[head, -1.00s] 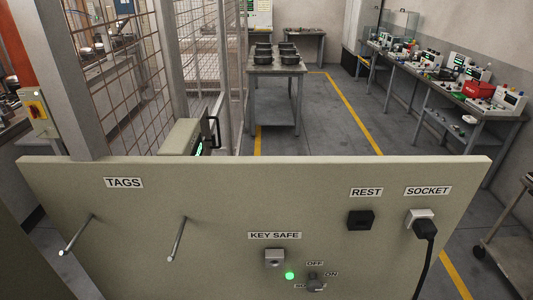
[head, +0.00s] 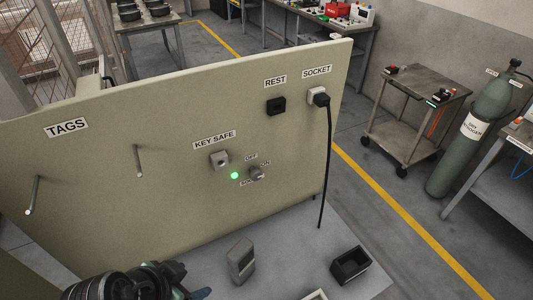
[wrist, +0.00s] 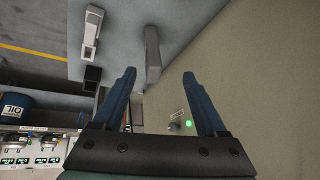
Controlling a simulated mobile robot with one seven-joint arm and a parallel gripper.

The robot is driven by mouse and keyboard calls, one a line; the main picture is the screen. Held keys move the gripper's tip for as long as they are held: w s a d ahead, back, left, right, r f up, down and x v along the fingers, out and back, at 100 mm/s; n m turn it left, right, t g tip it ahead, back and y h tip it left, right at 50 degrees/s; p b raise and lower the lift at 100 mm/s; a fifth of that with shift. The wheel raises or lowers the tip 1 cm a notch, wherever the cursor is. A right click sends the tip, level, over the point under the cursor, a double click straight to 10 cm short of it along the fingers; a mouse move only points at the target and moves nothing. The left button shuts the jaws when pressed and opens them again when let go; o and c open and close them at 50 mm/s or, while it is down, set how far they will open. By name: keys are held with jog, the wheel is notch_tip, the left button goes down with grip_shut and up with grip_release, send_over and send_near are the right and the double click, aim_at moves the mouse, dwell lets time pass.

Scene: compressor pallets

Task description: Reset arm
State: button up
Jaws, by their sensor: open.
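My gripper (wrist: 159,73) is open and empty in the wrist view, its two blue fingers apart in front of the beige panel and the grey bench. In the head view my arm shows at the bottom left, and a blue finger (head: 201,293) is just in the frame at the bottom edge. The panel (head: 100,190) has a key safe (head: 219,161), a selector knob (head: 257,174), a lit green lamp (head: 234,175), an empty-looking rest (head: 276,106) and two tag pegs. A black plug (head: 321,100) sits in the socket, its cable hanging down.
On the bench (head: 310,255) below the panel stand a grey upright block (head: 241,261) and an open black box (head: 350,265). A pale item is cut off at the bottom edge. A trolley (head: 415,110) and a green gas cylinder (head: 478,140) stand right, beyond clear floor.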

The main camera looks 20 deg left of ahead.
jog(key=w+r+t+y+b, duration=0.1)
jog(key=w+r+t+y, duration=0.25)
jog(key=w+r, duration=0.7)
jog(key=w+d+r+n+t+b, duration=0.1)
jog(key=w+d+r+t, duration=0.25)
jog(key=r, duration=0.35)
jog(key=w+d+r+t, duration=0.3)
jog(key=w+r, duration=0.1)
jog(key=r, duration=0.3)
jog(key=d+r+n+t+b, duration=0.1)
jog(key=d+r+t, duration=0.2)
jog(key=d+r, duration=0.35)
jog(key=d+r+t, duration=0.3)
jog(key=r, duration=0.7)
jog(key=s+d+r+n+t+h+b, duration=0.1)
jog(key=s+d+r+t+h, duration=0.2)
jog(key=r, duration=0.7)
jog(key=s+d+t, duration=0.2)
jog(key=s+d, duration=0.2)
jog(key=s, duration=0.1)
jog(key=shift+s+r+t+h, duration=0.15)
jog(key=shift+r+t+h, duration=0.05)
jog(key=shift+t+h, duration=0.15)
jog(key=shift+d, duration=0.1)
